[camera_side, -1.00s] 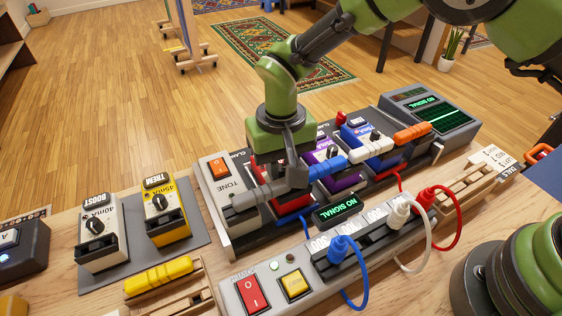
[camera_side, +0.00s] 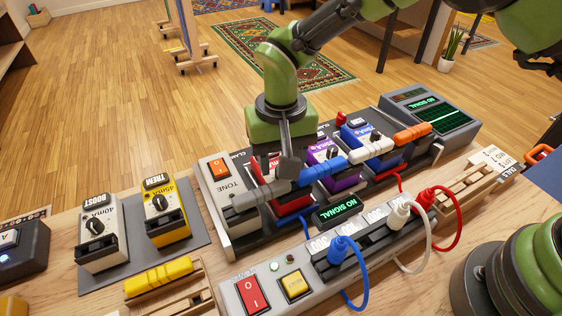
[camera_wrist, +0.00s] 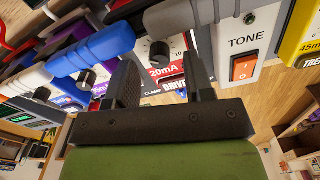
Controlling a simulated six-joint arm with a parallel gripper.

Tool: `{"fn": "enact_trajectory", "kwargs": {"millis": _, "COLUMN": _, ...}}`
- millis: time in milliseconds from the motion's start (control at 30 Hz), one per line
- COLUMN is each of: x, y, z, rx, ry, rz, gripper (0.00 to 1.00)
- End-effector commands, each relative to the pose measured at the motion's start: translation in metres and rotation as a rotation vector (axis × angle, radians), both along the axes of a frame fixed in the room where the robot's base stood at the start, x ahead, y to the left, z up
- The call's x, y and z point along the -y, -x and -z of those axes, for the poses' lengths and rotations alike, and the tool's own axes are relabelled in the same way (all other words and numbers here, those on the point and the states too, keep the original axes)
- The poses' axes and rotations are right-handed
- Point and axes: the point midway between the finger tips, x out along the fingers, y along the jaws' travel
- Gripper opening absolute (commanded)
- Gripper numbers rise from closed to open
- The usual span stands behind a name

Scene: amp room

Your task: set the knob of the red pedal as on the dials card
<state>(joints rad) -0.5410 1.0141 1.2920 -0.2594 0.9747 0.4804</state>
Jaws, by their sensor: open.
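The red pedal (camera_side: 294,207) sits in the pedal board, mostly hidden in the side view by my gripper (camera_side: 288,172). In the wrist view its red face (camera_wrist: 165,70) reads 20mA and DRIVE, and its dark knob (camera_wrist: 159,52) with a dial scale shows between my fingers. My gripper (camera_wrist: 163,78) is open, one finger on each side of the knob in that picture; I cannot tell whether either touches it. The dials card (camera_side: 493,158) lies at the right of the table, its marks too small to read.
Grey (camera_side: 262,194) and blue (camera_side: 323,168) padded bars lie close to the red pedal. The purple pedal (camera_side: 322,151) is beside it on the right. The TONE unit (camera_side: 222,187) is on the left, and a power strip (camera_side: 318,262) with plugged cables stands in front.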

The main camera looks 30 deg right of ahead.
Motion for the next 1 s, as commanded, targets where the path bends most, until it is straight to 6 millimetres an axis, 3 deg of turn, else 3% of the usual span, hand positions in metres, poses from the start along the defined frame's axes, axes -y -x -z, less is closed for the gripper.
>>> {"fn": "enact_trajectory", "kwargs": {"millis": 200, "x": 0.000, "y": -0.001, "z": -0.046, "rx": 0.005, "ry": -0.003, "rz": 0.001, "gripper": 0.48}}
{"fn": "enact_trajectory", "kwargs": {"millis": 400, "x": 0.000, "y": 0.000, "z": -0.075, "rx": 0.003, "ry": -0.001, "rz": -0.001, "gripper": 0.48}}
{"fn": "enact_trajectory", "kwargs": {"millis": 1000, "x": 0.001, "y": 0.000, "z": -0.083, "rx": 0.001, "ry": -0.002, "rz": 0.000, "gripper": 0.48}}
